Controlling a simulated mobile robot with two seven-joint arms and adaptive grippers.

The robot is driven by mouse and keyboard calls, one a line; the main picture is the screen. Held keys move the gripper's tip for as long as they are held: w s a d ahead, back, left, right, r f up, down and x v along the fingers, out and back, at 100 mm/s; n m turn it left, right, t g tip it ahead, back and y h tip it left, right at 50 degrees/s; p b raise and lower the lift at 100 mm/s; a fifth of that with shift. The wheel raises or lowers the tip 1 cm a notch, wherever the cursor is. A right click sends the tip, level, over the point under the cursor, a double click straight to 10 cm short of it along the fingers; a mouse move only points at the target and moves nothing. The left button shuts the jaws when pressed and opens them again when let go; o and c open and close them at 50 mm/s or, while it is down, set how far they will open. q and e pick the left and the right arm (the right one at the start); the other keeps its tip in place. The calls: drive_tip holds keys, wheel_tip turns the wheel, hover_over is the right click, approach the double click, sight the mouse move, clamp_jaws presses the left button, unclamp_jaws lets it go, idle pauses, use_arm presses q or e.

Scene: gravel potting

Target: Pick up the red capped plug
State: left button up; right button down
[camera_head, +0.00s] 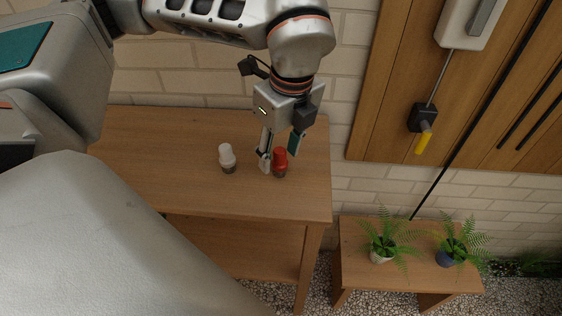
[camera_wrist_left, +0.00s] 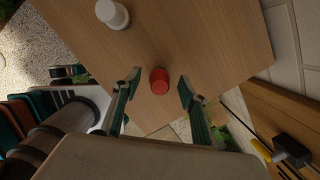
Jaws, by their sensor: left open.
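The red capped plug (camera_head: 280,161) stands upright on the wooden table near its right end. My left gripper (camera_head: 280,163) is pointing down at it from above. In the left wrist view the red cap (camera_wrist_left: 159,80) shows between the two open fingers (camera_wrist_left: 158,84), with a gap on each side. A white capped plug (camera_head: 227,157) stands on the table to the left of the red one. It also shows in the left wrist view (camera_wrist_left: 116,17). My right gripper is not in view.
The wooden table (camera_head: 150,140) is otherwise bare. A lower bench (camera_head: 352,273) at the right holds two potted ferns (camera_head: 382,252) (camera_head: 452,255). A wooden wall panel with a box (camera_head: 460,22) and a yellow-ended plug (camera_head: 423,140) is behind.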

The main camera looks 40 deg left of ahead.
use_arm(q)
drive_tip(key=shift+f, duration=0.25)
drive_tip(key=c, duration=1)
drive_tip(key=shift+c, duration=0.2)
drive_tip(key=shift+r, duration=0.15)
